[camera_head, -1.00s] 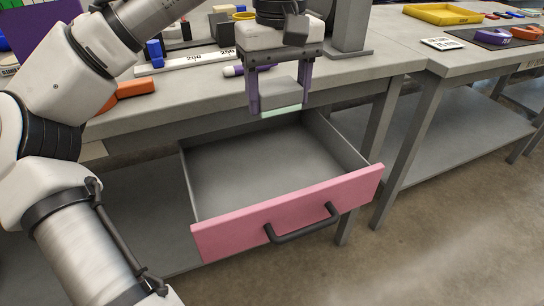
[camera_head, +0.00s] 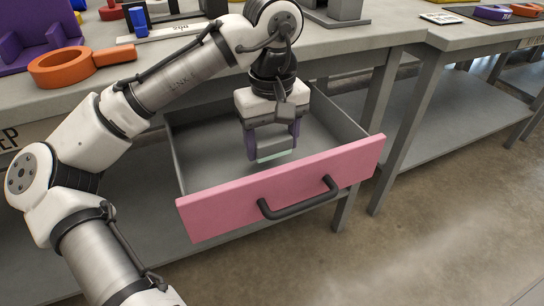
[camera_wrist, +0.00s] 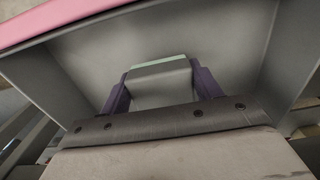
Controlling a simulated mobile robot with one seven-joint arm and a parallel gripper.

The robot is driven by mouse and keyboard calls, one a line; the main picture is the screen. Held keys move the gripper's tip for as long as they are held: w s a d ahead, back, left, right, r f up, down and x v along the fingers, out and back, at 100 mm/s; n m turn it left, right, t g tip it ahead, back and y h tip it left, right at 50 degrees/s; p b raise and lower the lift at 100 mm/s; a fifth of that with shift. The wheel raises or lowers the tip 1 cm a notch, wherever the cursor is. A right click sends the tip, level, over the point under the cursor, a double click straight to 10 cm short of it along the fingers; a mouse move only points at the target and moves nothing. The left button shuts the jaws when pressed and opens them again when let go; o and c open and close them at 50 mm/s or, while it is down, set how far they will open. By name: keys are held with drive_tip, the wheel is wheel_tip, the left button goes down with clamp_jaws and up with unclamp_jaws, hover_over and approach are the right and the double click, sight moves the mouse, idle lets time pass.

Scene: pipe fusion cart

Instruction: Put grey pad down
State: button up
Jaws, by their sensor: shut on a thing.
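The grey pad (camera_head: 271,140), with a pale green lower edge, is held between the purple fingers of my gripper (camera_head: 272,145). My gripper is shut on it and is inside the open drawer with the pink front (camera_head: 285,187). In the wrist view the pad (camera_wrist: 160,82) sits between the two fingers, green edge outward, with the grey drawer floor (camera_wrist: 205,42) beyond it. I cannot tell whether the pad touches the drawer floor.
The drawer is pulled out below the workbench (camera_head: 190,68), its dark handle (camera_head: 298,200) facing front. An orange ring-shaped tool (camera_head: 70,65) and a purple stand (camera_head: 40,40) are on the bench at left. The drawer floor around the pad looks empty.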

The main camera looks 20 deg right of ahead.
sight(272, 156)
drive_tip(key=shift+f+b, duration=0.35)
drive_tip(key=shift+f, duration=1.45)
drive_tip(key=shift+f, duration=0.15)
drive_tip(key=o, duration=0.9)
wheel_tip(272, 156, up, 12)
drive_tip(key=p, duration=0.4)
drive_tip(key=shift+r, duration=0.2)
